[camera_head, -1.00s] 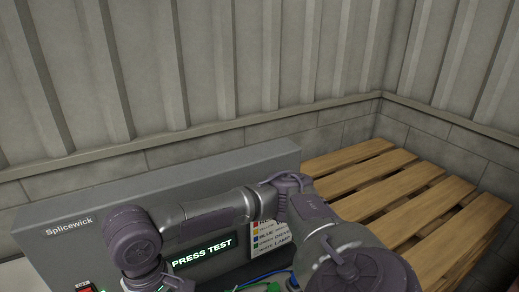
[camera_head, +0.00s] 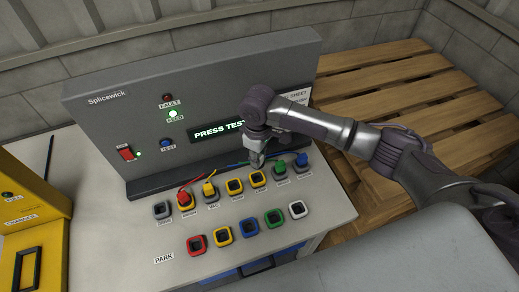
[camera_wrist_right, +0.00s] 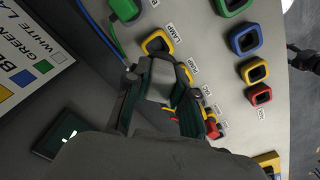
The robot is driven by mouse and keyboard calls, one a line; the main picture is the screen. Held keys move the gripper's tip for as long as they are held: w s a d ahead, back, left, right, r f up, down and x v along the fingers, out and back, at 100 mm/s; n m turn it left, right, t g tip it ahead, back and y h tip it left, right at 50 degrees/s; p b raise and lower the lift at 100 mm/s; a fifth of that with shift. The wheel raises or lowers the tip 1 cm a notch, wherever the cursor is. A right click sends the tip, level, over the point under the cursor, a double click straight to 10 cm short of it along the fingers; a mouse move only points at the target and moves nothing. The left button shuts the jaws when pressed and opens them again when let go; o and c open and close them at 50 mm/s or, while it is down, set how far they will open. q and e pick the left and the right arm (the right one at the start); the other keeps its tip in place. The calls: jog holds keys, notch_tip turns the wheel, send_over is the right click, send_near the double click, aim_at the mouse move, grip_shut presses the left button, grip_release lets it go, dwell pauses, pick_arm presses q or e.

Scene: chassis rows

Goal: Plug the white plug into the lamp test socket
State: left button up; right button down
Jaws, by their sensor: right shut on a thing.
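My right gripper (camera_head: 257,160) is above the upper row of sockets, by the front of the grey test panel. In the right wrist view the gripper (camera_wrist_right: 160,100) is shut on a pale block, which looks like the white plug (camera_wrist_right: 160,78). Its lower end is hidden. The lamp test socket (camera_wrist_right: 157,42), labelled LAMP, has a yellow rim and is empty. It also shows in the head view (camera_head: 258,179), just below the gripper. I cannot tell the height gap. My left gripper is not in view.
A green plug (camera_head: 281,168) and a blue plug (camera_head: 302,160) sit right of the lamp socket. A red plug (camera_head: 184,199) and a yellow plug (camera_head: 209,190) sit to the left. Empty parking sockets, one white-rimmed (camera_head: 297,209), line the front. Cables run behind the upper row.

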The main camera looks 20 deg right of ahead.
jog(key=shift+w+a+f+n, duration=0.1)
jog(key=shift+w+f+n, duration=0.15)
jog(key=shift+f+n, duration=0.45)
jog(key=shift+f, duration=0.35)
notch_tip(320, 180, down, 4)
jog(key=b, duration=0.5)
jog(key=shift+f, duration=0.2)
jog(key=shift+r, duration=0.1)
jog(key=shift+p, duration=0.35)
jog(key=shift+p, duration=0.5)
jog(key=shift+f+b, duration=0.7)
jog(key=shift+f, duration=0.65)
